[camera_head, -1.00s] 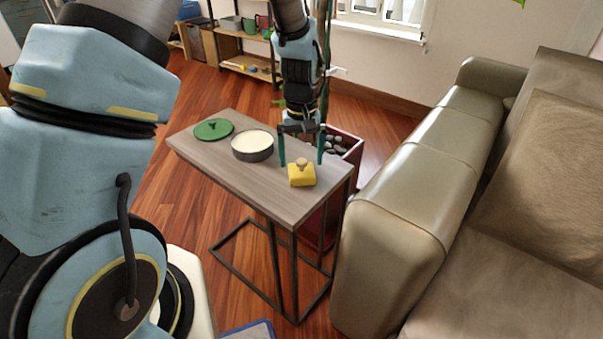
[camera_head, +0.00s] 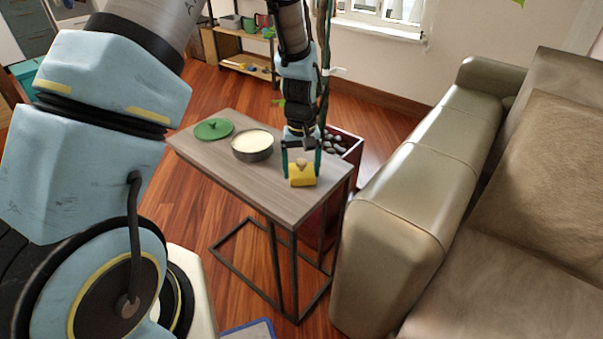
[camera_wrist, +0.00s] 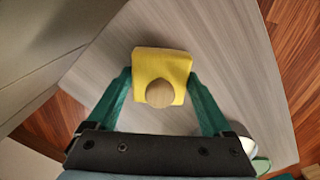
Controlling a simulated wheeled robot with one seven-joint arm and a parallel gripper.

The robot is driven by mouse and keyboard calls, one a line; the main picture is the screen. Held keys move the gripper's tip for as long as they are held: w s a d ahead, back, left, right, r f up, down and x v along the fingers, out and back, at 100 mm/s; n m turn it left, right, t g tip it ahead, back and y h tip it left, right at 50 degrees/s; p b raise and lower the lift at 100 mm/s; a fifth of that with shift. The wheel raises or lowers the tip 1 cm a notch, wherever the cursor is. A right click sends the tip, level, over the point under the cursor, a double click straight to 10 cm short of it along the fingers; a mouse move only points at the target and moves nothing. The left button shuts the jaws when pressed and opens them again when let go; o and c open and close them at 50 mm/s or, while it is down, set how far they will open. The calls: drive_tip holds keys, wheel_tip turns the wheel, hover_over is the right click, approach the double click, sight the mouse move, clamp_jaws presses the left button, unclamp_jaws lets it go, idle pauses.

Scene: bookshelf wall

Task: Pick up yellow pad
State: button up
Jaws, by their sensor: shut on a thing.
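The yellow pad (camera_head: 302,179) has a round wooden knob on top and is at the front right end of the small grey table (camera_head: 262,193). In the wrist view the yellow pad (camera_wrist: 162,66) lies between the two green fingers of my gripper (camera_wrist: 160,80). In the head view my gripper (camera_head: 302,172) reaches down from above with one finger on each side of the pad, shut on it. I cannot tell whether the pad is still touching the table top.
A round pan (camera_head: 252,146) with pale contents and a green lid (camera_head: 214,129) are on the table, left of the pad. A beige sofa (camera_head: 420,190) stands close on the right. A planter (camera_head: 345,145) with stones is behind the table.

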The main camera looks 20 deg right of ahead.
sight(301, 161)
drive_tip(key=c, duration=0.3)
drive_tip(key=shift+c, duration=0.2)
wheel_tip(301, 161, up, 10)
drive_tip(key=shift+r, duration=0.1)
drive_tip(key=o, duration=0.9)
drive_tip(key=shift+c, duration=0.2)
drive_tip(key=c, duration=0.7)
